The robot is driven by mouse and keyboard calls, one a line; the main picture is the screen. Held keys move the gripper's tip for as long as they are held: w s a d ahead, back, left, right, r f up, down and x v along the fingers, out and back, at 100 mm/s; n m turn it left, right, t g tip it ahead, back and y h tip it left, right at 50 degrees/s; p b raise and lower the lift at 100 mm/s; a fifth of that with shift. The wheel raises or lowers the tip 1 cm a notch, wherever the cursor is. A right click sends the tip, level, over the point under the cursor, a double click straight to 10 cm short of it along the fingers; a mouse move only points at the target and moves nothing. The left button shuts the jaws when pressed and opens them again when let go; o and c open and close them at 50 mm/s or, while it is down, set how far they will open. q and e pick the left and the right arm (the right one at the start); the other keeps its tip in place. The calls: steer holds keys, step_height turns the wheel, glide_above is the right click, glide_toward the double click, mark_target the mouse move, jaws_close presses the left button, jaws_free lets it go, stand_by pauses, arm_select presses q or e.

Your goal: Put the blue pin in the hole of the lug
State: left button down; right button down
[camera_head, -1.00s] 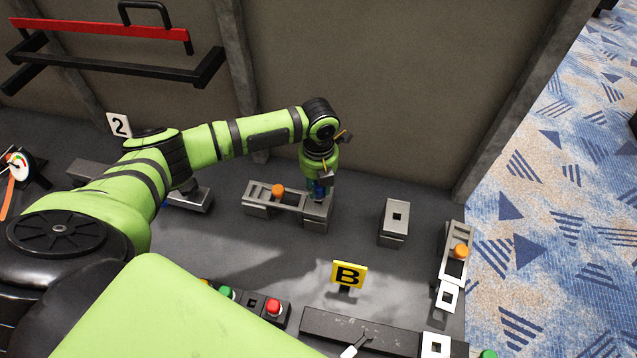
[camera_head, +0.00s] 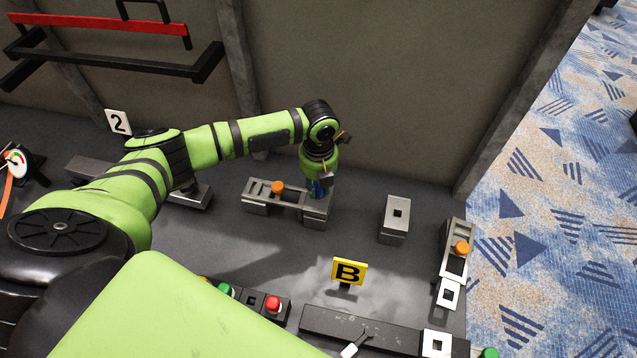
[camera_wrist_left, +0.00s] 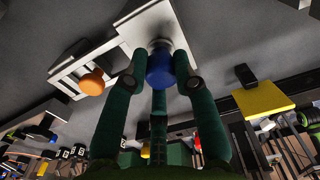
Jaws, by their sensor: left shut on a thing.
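My left gripper (camera_head: 319,184) is shut on the blue pin (camera_head: 318,190), above the right end block of a grey metal fixture (camera_head: 262,208) with an orange knob. In the left wrist view the blue pin (camera_wrist_left: 160,72) is a rounded blue end between the green fingers (camera_wrist_left: 158,80), with a pale round collar against the grey block beyond it. The fingers hide much of the pin, and I cannot tell how deep its tip sits. Which part is the lug is not clear. My right gripper is not in view.
A separate grey block with a square hole (camera_head: 397,212) stands to the right. A second orange-knobbed fixture (camera_head: 449,262) is at the bench's right edge. A yellow B sign (camera_head: 349,272) and a red button (camera_head: 273,304) are in front. The back wall is close behind.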

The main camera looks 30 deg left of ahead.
arm_select(q)
steer(key=shift+c, duration=2.1)
jaws_free()
step_height(320, 180, up, 7)
steer(key=p, duration=0.7)
